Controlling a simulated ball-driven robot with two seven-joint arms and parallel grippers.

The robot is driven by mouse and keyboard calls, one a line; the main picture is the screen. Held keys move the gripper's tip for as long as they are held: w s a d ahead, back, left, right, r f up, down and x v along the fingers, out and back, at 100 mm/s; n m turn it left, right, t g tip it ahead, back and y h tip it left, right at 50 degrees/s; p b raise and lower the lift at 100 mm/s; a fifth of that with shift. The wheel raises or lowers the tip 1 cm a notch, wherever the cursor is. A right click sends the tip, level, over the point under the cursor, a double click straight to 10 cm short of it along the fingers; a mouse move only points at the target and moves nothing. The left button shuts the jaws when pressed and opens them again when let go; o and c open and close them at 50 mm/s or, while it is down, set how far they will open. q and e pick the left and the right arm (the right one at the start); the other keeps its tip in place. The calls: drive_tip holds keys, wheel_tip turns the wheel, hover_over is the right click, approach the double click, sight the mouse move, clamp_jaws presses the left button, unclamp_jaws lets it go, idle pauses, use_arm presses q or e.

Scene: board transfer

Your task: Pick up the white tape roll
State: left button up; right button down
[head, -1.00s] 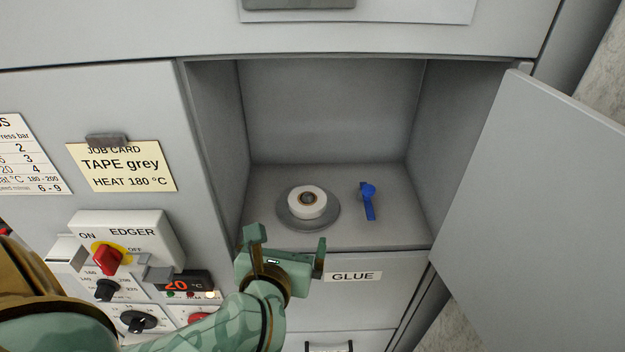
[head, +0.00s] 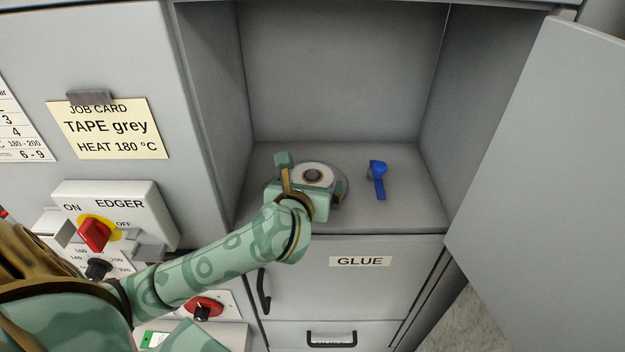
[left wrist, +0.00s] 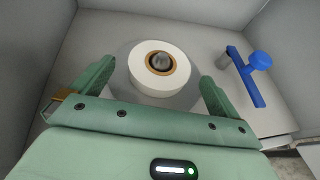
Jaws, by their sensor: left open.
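The white tape roll (head: 313,170) lies flat on a grey round base on the floor of the open cupboard, with a brown core and a grey knob in its centre. In the left wrist view the roll (left wrist: 160,69) sits ahead of and between the two fingers. My left gripper (head: 306,178) is open at the near side of the roll and covers part of it in the head view. In the left wrist view its open fingers (left wrist: 156,84) stand to either side of the roll with gaps.
A blue tool (head: 377,178) lies on the cupboard floor right of the roll. The cupboard door (head: 545,170) stands open at the right. The EDGER box (head: 112,220) and a job card (head: 108,130) reading TAPE grey are at the left.

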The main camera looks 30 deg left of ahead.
sight(312, 179)
use_arm(q)
drive_tip(key=x, duration=0.4)
drive_tip(key=shift+w+f, duration=0.1)
drive_tip(key=shift+f, duration=0.1)
drive_tip(key=shift+c, duration=0.3)
drive_tip(key=c, duration=0.9)
drive_tip(key=shift+d+r, duration=0.1)
drive_tip(key=shift+c, duration=0.2)
